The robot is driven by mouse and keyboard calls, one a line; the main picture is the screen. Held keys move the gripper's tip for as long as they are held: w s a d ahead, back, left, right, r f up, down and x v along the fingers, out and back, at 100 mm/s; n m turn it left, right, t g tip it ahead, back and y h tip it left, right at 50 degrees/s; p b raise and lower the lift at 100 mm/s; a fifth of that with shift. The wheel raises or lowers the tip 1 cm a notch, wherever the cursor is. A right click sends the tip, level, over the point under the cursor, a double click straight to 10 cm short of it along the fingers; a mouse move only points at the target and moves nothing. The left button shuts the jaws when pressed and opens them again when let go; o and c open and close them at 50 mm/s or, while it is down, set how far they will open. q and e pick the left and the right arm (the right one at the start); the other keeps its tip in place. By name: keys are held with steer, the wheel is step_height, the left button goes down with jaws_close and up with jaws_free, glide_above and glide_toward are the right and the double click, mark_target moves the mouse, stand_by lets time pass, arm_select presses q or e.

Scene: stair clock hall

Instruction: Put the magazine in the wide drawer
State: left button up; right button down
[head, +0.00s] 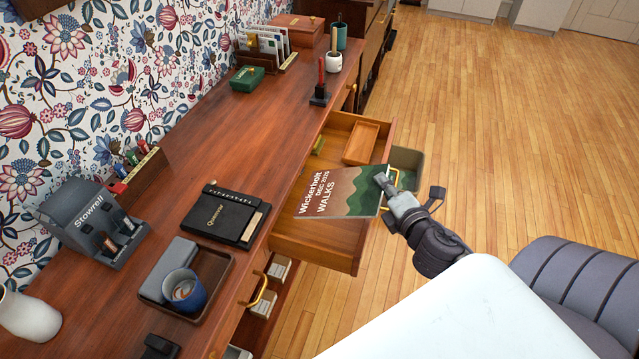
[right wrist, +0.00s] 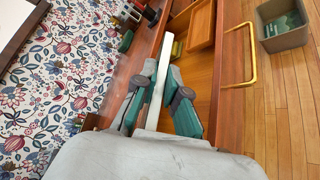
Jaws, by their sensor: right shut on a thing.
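The magazine (head: 338,192), with a green and brown hill cover titled "Wickerholt Walks", is over the pulled-out wide drawer (head: 322,236). My right gripper (head: 384,184) is shut on its right edge. In the right wrist view the magazine (right wrist: 163,82) shows edge-on as a pale strip between the fingers of the right gripper (right wrist: 158,100). The drawer's wooden side and brass handle (right wrist: 247,55) show beside it. The magazine hides the drawer's middle; I cannot tell if it touches the drawer. My left gripper is not in view.
A small wooden tray (head: 368,142) and a green item (head: 318,145) lie at the drawer's far end. A grey-green bin (head: 408,160) stands beyond the drawer front. On the desk are a black notebook (head: 225,216) and a tray with a blue cup (head: 184,289).

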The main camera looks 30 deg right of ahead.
steer(key=w+a+f+b, duration=0.5)
steer(key=w+a+f, duration=0.4)
steer(key=f, duration=0.4)
steer(key=shift+w+f, duration=0.15)
steer(key=shift+w, duration=0.75)
steer(key=shift+a, duration=0.1)
steer(key=shift+f+b, duration=0.2)
steer(key=shift+b, duration=0.1)
steer(key=c, duration=1.2)
jaws_free()
steer(key=shift+r, duration=0.15)
